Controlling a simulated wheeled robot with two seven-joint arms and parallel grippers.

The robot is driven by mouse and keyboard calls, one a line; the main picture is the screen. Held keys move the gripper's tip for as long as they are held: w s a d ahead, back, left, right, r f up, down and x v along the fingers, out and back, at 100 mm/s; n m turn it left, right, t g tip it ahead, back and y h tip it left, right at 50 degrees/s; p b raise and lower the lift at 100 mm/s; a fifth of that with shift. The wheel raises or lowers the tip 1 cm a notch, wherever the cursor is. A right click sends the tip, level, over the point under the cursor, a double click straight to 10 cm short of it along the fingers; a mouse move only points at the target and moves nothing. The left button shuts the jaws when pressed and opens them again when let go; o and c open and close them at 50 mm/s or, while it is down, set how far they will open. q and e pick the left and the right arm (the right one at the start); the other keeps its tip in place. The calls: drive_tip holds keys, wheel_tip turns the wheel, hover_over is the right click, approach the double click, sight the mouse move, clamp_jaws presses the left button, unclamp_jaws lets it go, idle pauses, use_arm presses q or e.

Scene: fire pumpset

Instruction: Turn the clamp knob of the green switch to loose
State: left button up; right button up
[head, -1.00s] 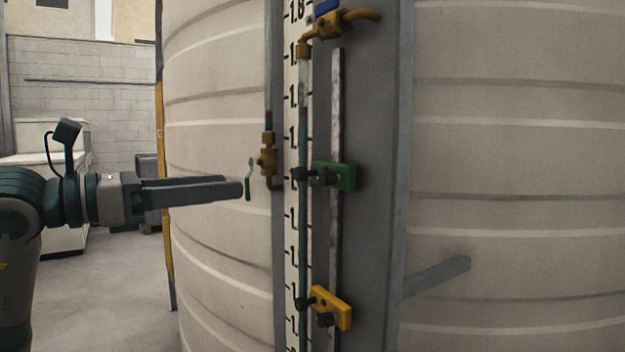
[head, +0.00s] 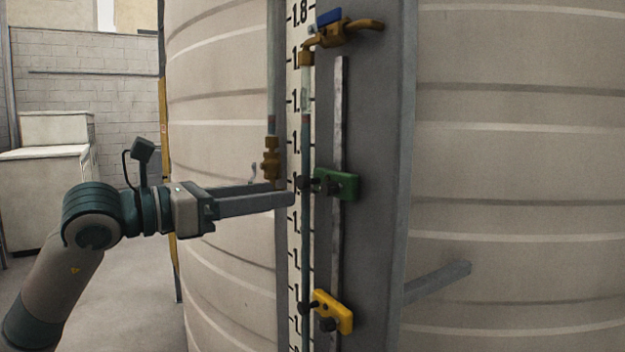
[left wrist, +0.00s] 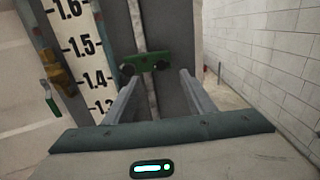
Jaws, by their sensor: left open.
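The green switch (head: 345,185) is clamped on the upright metal rail of the grey panel, beside the thin glass tube. Dark knobs stick out of it, one near the tube (head: 303,183) and one on its front (head: 328,190). My left gripper (head: 286,193) is open and empty, just left of the switch in the head view, pointing at it. In the left wrist view the green switch (left wrist: 147,61) lies just beyond and between the two fingertips (left wrist: 160,76). I see no contact. Which knob is the clamp knob I cannot tell. My right gripper is not in view.
A yellow switch (head: 333,310) sits lower on the same rail. A brass valve with a blue handle (head: 330,17) is above. A brass fitting (head: 271,158) on a pipe stands close to my left fingers. The ribbed tank (head: 510,120) curves behind the panel.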

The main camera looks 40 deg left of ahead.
sight(324, 187)
use_arm(q)
drive_tip(key=shift+p+x, duration=2.95)
drive_tip(key=shift+x, duration=1.95)
drive_tip(key=shift+c, duration=0.6)
drive_tip(key=shift+r, duration=0.1)
drive_tip(key=c, duration=0.9)
